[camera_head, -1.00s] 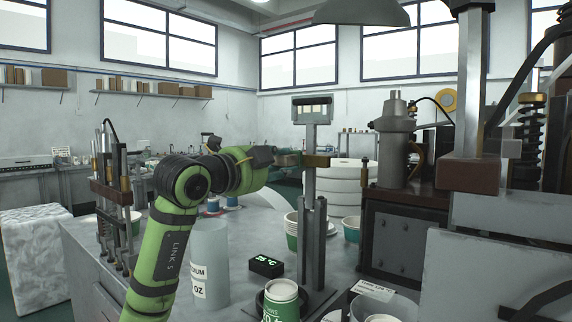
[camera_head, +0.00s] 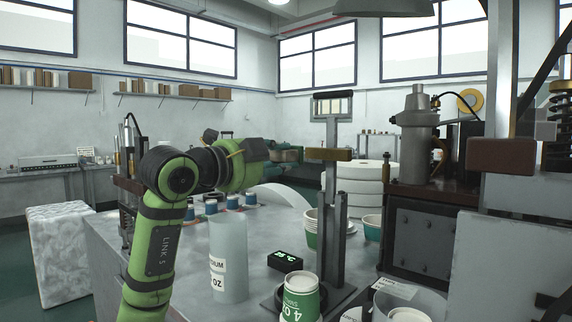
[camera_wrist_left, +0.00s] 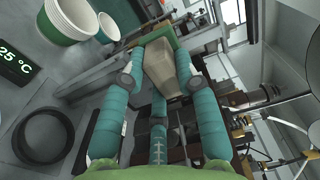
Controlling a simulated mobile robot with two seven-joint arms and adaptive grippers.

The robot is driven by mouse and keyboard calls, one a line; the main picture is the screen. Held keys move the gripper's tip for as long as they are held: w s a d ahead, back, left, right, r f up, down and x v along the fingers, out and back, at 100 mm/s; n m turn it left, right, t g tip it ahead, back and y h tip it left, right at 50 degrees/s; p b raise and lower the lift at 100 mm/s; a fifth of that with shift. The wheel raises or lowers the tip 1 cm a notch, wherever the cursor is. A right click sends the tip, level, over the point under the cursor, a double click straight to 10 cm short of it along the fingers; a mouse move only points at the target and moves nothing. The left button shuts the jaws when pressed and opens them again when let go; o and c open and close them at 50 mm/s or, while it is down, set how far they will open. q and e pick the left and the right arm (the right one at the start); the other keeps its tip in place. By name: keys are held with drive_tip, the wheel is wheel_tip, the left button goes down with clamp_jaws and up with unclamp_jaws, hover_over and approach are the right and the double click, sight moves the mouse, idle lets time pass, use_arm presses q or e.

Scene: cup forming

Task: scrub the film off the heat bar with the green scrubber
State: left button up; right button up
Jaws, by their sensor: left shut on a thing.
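I cannot tell whether the scrubber touches the bar. My right gripper is not in view.
Below stand a green-and-white cup (camera_head: 301,295), a clear cylinder (camera_head: 229,262) and a small green-lit display (camera_head: 285,261). Stacked cups (camera_head: 311,228) stand behind the upright. A dark machine (camera_head: 412,240) stands to the right.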

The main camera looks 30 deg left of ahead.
use_arm(q)
drive_tip(key=shift+s+a+f, duration=0.1)
drive_tip(key=shift+s, duration=0.55)
drive_tip(key=shift+s+a+b, duration=0.1)
drive_tip(key=shift+s+b, duration=0.4)
drive_tip(key=shift+s, duration=0.95)
